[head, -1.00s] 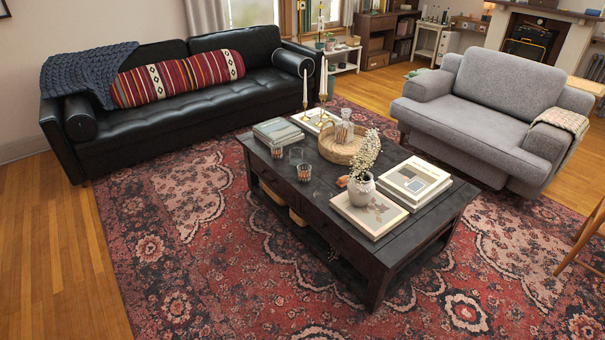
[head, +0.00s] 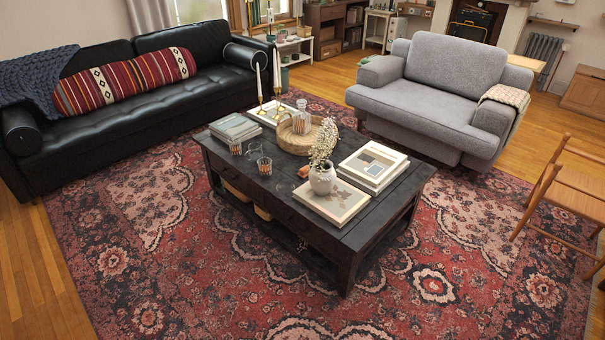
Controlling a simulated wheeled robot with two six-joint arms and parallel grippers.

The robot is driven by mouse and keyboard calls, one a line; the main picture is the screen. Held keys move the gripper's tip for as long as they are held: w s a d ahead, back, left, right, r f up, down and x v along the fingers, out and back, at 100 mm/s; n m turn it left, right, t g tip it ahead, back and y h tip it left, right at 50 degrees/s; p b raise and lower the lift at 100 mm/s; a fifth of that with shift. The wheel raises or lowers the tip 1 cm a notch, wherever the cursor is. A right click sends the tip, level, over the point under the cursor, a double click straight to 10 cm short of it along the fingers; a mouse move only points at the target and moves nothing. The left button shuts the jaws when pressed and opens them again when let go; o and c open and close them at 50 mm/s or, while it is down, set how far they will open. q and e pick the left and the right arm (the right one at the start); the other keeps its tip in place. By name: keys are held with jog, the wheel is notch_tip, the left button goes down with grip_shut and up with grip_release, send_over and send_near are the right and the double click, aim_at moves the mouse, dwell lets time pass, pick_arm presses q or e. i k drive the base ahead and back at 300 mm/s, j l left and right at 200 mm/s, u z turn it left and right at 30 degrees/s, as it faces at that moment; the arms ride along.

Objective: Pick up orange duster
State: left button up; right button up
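A small orange-brown thing (head: 304,171) lies on the dark coffee table (head: 262,187), just left of the white vase (head: 322,180). It is too small to tell for sure whether it is the orange duster, and the vase and its stems may hide part of it. No other thing that looks like an orange duster shows. Neither of my grippers is in view.
The table also bears books (head: 235,128), glasses, candlesticks and a round basket (head: 296,138). A black sofa (head: 140,95) stands at left, a grey armchair (head: 437,95) behind right, a wooden chair (head: 570,190) at right. The patterned rug (head: 200,270) in front is clear.

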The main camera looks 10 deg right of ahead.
aim_at(304, 173)
jog(key=z, duration=0.35)
jog(key=i+j+z, duration=0.55)
jog(key=j+z, duration=0.25)
jog(key=i+j+z, duration=0.2)
jog(key=j+z, duration=0.2)
